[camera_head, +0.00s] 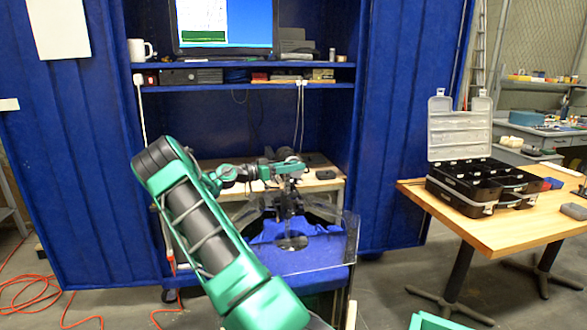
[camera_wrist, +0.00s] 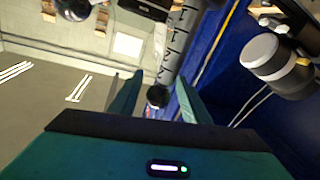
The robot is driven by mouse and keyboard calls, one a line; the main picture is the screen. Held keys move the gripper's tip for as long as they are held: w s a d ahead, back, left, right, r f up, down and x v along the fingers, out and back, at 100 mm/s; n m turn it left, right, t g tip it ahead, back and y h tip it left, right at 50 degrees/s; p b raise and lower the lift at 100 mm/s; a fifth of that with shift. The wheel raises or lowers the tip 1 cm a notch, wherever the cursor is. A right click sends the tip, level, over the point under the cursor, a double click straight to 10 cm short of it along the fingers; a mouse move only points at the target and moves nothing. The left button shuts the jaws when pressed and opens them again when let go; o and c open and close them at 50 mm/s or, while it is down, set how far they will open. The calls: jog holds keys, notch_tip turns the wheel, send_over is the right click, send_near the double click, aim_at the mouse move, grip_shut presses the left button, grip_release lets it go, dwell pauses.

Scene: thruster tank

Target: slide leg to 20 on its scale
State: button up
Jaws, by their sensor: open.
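In the wrist view a grey tube with dark scale marks (camera_wrist: 179,42), which looks like the leg, runs down from the top edge. A round black end (camera_wrist: 157,96) shows near its lower end, between the fingers. My gripper (camera_wrist: 160,77) is open, with one teal finger on each side of that end; I cannot tell whether either finger touches it. In the head view my gripper (camera_head: 288,168) is above the clear tank (camera_head: 335,254), and the leg cannot be clearly picked out.
A blue cabinet with a shelf (camera_head: 240,88) and a monitor (camera_head: 224,24) stands behind the tank. A wooden table (camera_head: 475,229) with an open black case (camera_head: 480,186) is at right. A grey and white cylinder (camera_wrist: 268,58) is at right in the wrist view. Orange cable (camera_head: 35,290) lies on the floor.

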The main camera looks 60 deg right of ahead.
jog(key=shift+s+d, duration=0.45)
jog(key=shift+d, duration=0.15)
jog(key=shift+c, duration=0.6)
grip_shut()
notch_tip(320, 180, down, 5)
jog(key=shift+r, duration=0.1)
jog(key=shift+o, duration=0.6)
grip_release()
